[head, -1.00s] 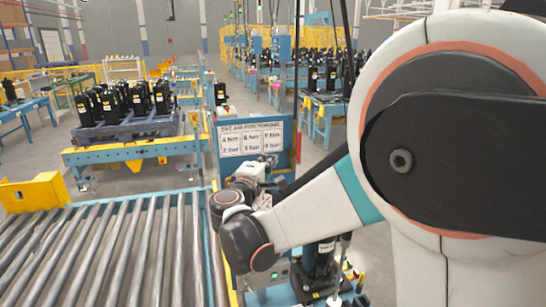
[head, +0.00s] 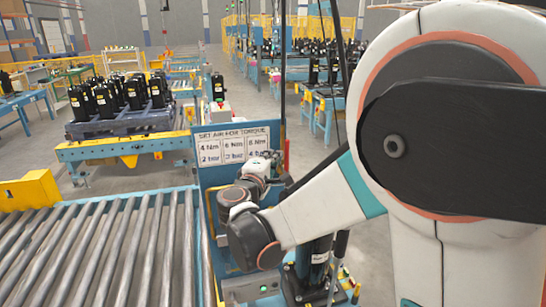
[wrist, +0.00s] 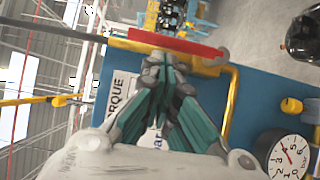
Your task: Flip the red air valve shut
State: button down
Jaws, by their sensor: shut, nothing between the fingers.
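The red air valve lever (wrist: 180,43) shows in the wrist view as a long red bar near the top, lying across the picture beside the end of a yellow pipe (wrist: 231,105). My gripper (wrist: 163,62) is shut and empty, with its fingertips just below the lever's middle in the picture. I cannot tell whether they touch it. A round pressure gauge (wrist: 290,157) is at the lower right. In the head view my gripper (head: 262,165) is in front of the blue panel (head: 212,178), partly hidden by my wrist; I cannot make out the lever there.
A torque sign (head: 234,146) is on the panel. A roller conveyor (head: 95,245) fills the lower left of the head view. A black compressor (head: 310,270) stands below my arm. Other compressors stand on a pallet (head: 125,125) behind. Dark hoses hang from above.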

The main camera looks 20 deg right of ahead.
jog(key=shift+s+d, duration=0.1)
jog(key=shift+d, duration=0.1)
jog(key=shift+r, duration=0.1)
jog(key=shift+d+r+m, duration=0.1)
jog(key=shift+d+m, duration=0.1)
jog(key=shift+m, duration=0.1)
